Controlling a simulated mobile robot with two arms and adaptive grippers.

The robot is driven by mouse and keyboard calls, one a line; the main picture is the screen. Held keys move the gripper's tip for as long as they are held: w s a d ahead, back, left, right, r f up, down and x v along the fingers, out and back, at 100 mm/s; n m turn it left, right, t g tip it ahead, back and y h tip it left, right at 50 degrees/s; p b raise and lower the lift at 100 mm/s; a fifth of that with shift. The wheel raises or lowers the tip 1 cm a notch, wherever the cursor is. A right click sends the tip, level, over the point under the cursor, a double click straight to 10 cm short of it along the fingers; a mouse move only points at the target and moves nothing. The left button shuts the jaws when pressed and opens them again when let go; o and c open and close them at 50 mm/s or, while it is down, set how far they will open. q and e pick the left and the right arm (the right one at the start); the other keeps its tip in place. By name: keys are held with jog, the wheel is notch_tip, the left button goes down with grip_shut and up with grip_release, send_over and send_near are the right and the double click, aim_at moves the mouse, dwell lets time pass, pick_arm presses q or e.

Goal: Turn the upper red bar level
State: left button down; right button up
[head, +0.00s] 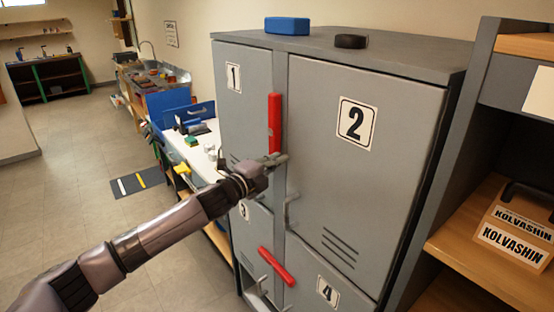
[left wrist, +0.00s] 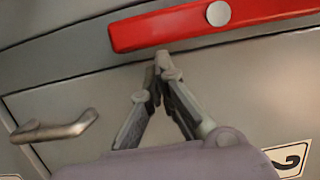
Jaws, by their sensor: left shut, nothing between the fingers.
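The upper red bar (head: 274,124) stands upright on the grey locker's front, on the strip between doors 1 and 2. In the left wrist view the same red bar (left wrist: 180,27) crosses the top, with a round light pivot on it. My left gripper (head: 281,159) is at the bar's lower end. In the left wrist view its fingertips (left wrist: 162,60) are together with nothing between them, close to the bar's edge; I cannot tell whether they touch it. A lower red bar (head: 276,266) sits tilted between doors 3 and 4. My right gripper is not in view.
A metal handle (head: 291,197) sticks out below my left gripper; a handle (left wrist: 55,130) also shows in the left wrist view. A blue box (head: 287,25) and a black round object (head: 351,41) lie on the locker top. A shelf (head: 490,240) stands at right.

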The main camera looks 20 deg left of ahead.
pick_arm(q)
jog(key=shift+f, duration=0.1)
jog(key=shift+w+a+f+m+b, duration=0.1)
jog(key=shift+w+a+m+b, duration=0.05)
jog(key=shift+m+b, duration=0.2)
jog(key=shift+w+a+f+m+b, duration=0.15)
jog(key=shift+a+f+m+b, duration=0.1)
jog(key=shift+m+b, duration=0.3)
jog(key=shift+w+a+r+m+h+b, duration=0.4)
jog(key=shift+w+a+m+h+b, duration=0.75)
jog(key=shift+m+b, duration=2.05)
jog(key=shift+w+a+r+m+h+b, duration=0.55)
jog(key=shift+w+a+m+b, duration=0.75)
jog(key=shift+m+b, duration=1.95)
jog(key=shift+w+a+r+m+h+b, duration=0.3)
jog(key=shift+w+a+m+h+b, duration=0.55)
jog(key=shift+a+m+b, duration=2.15)
jog(key=d+n+b, duration=0.1)
jog(key=d, duration=0.1)
jog(key=shift+d+b, duration=0.35)
jog(key=shift+b, duration=0.05)
jog(key=shift+s, duration=0.1)
